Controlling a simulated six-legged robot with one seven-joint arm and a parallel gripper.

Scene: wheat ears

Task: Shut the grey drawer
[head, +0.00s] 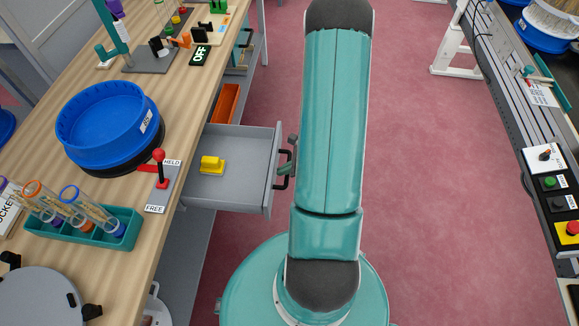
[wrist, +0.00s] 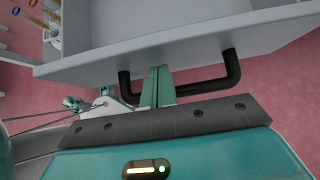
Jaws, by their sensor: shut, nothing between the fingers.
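The grey drawer (head: 240,150) stands pulled out from under the wooden bench, its inside in view from above. Its front panel (wrist: 190,35) fills the top of the wrist view, with a black bar handle (wrist: 208,87) on it. My gripper (head: 288,167) is at the drawer front by the handle. In the wrist view its teal fingers (wrist: 157,82) are together and empty, between the two handle posts and pointing at the panel. I cannot tell whether they touch the panel or bar. A yellow object (head: 211,165) lies inside the drawer.
On the bench beside the drawer are a red lever (head: 160,168) on a plate marked HELD and FREE, a blue round container (head: 108,125) and a teal tube rack (head: 85,228). An orange bin (head: 225,103) sits beyond the drawer. The red floor to the right is clear.

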